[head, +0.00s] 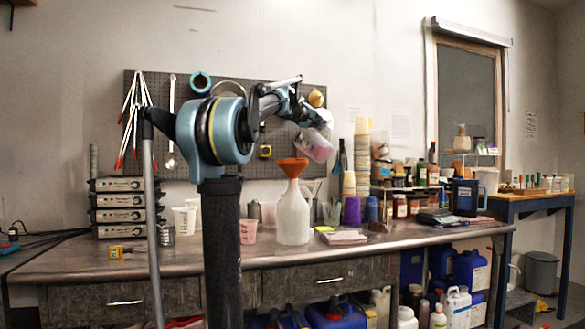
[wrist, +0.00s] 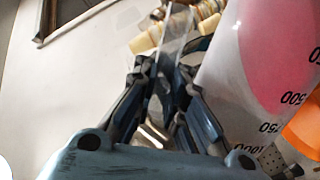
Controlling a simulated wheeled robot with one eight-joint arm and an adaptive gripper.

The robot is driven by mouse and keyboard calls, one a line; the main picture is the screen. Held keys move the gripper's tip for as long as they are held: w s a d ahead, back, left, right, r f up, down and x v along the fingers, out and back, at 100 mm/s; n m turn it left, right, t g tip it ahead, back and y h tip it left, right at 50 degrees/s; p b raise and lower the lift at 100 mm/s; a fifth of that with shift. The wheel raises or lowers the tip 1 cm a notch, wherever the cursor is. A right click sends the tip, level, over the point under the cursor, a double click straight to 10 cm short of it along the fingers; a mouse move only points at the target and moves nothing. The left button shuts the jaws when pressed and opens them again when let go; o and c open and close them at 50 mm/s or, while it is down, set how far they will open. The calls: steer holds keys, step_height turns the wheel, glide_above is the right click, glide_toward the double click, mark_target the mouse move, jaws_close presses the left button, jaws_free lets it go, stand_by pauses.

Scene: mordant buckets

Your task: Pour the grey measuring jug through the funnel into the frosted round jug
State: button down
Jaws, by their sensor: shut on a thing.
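The measuring jug (head: 316,146) looks translucent with pink liquid in it; black marks such as 500 and 750 show on its wall in the wrist view (wrist: 262,75). It hangs tilted in the air, above and slightly right of the orange funnel (head: 292,167). The funnel sits in the neck of the frosted round jug (head: 293,216), which stands upright on the bench. My gripper (head: 316,118) is shut on the measuring jug; its fingers (wrist: 170,80) close around what looks like the handle. No falling stream is visible. The funnel's orange edge also shows in the wrist view (wrist: 303,130).
A pink-filled cup (head: 249,232) and pale cups (head: 185,221) stand left of the frosted jug. A pegboard (head: 265,90) is behind. Some front bench surface is clear.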

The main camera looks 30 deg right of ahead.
steer(key=shift+w+a+r+n+p, duration=0.15)
steer(key=shift+w+n+p, duration=0.4)
steer(key=shift+p, duration=0.5)
steer(key=shift+w+a+r+n+p, duration=0.15)
steer(key=shift+w+n+p, duration=0.4)
steer(key=shift+p, duration=0.5)
stand_by(5.9)
